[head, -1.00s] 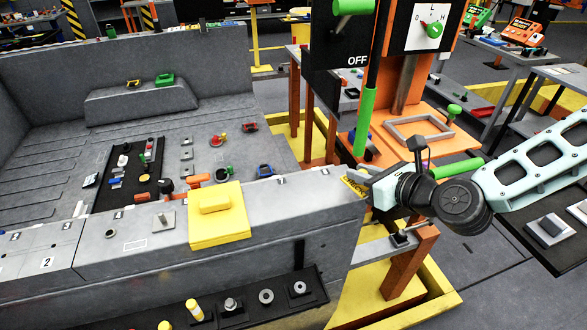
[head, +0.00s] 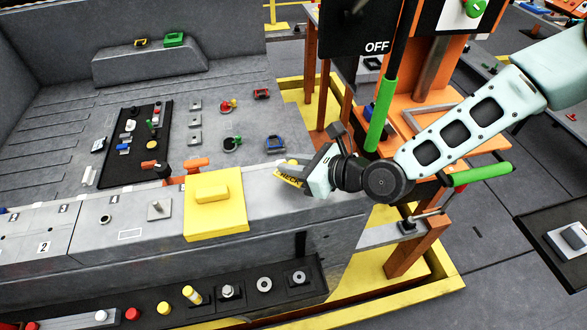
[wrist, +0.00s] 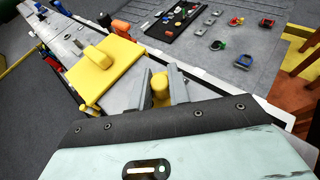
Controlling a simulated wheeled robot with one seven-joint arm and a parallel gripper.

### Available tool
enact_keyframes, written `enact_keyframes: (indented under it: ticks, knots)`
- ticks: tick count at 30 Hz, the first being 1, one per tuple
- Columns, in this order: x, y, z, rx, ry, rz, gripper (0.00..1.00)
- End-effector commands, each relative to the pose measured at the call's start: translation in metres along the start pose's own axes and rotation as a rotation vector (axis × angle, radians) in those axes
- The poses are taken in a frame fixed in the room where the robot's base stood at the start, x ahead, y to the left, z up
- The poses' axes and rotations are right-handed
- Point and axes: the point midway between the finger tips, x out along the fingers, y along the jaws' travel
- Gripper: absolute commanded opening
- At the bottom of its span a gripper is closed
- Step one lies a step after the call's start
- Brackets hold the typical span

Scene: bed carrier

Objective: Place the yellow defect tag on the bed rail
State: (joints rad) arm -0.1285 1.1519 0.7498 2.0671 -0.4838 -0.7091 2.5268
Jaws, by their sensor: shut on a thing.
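My gripper (head: 302,174) is shut on the yellow defect tag (head: 287,178), which has dark lettering on it. It holds the tag over the right end of the bed rail (head: 266,205), the grey ledge along the bed's front side. I cannot tell whether the tag touches the rail. In the wrist view, a yellow piece (wrist: 160,88) shows between the fingers, and most of the tag is hidden. A large yellow plate with a raised grip (head: 230,218) lies on the rail to the left of the tag.
Orange and dark knobs (head: 193,163) stand behind the yellow plate. A black panel (head: 140,155) with small parts lies on the bed. An orange stand with a green lever (head: 382,112) rises close behind my arm. A row of knobs (head: 228,291) runs below the rail.

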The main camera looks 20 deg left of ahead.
Motion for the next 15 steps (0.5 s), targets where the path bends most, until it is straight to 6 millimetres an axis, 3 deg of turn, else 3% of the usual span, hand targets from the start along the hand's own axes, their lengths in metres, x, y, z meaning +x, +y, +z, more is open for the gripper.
enact_keyframes:
  ticks: [6, 15]
  knots:
    - [0.011, 0.001, -0.025, 0.001, 0.000, 0.002, 0.00]
    - [0.012, 0.000, -0.029, 0.001, 0.000, 0.000, 0.00]
